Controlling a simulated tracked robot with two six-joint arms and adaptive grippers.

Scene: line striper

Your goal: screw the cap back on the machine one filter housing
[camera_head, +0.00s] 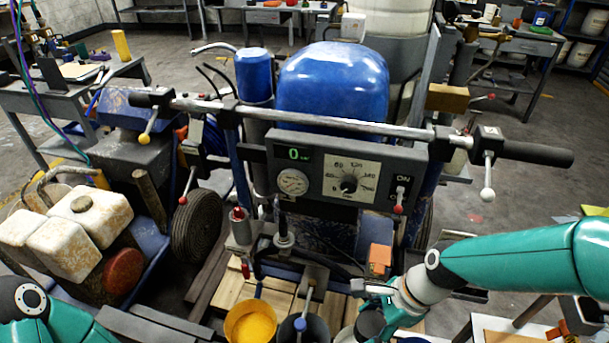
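The line striper (333,85) with the blue tank stands in the middle, its control panel facing me. A blue-topped upright cylinder (253,78) stands left of the tank. A small red-topped fitting (239,226) and a dark upright fitting (284,236) sit below the panel. I cannot tell for sure which part is the filter housing, and I cannot pick out a loose cap. My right gripper (372,300) is low at the front, just below an orange block (379,258); its fingers are too small and overlapped to read. My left gripper is out of view; only my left arm shows at lower left.
A yellow bucket (250,322) and a dark bucket (303,329) stand at the front, near wooden slats. The handlebar (330,124) crosses above the panel. A second, rusty machine (140,205) with dirty white containers (93,225) stands left. Open floor lies to the right.

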